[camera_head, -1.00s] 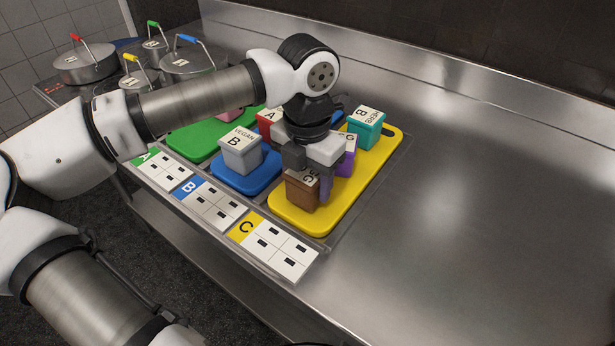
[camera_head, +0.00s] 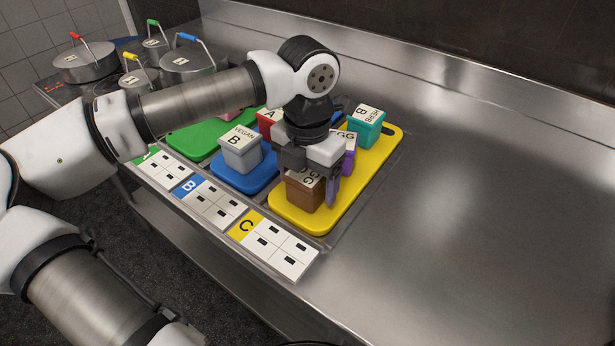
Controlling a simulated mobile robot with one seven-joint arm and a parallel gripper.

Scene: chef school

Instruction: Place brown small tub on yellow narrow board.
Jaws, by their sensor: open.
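The brown small tub (camera_head: 303,194) stands upright on the near end of the yellow narrow board (camera_head: 312,222). Its labelled lid is partly hidden under my gripper. My gripper (camera_head: 316,187) is open and right over the tub, with one finger showing along the tub's right side. The other finger is hidden, and I cannot tell whether either finger touches the tub.
A purple tub (camera_head: 349,160) and a teal tub (camera_head: 366,129) stand farther back on the yellow board. A grey tub (camera_head: 240,152) sits on the blue board (camera_head: 240,182) to the left. Free steel counter (camera_head: 480,220) lies to the right.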

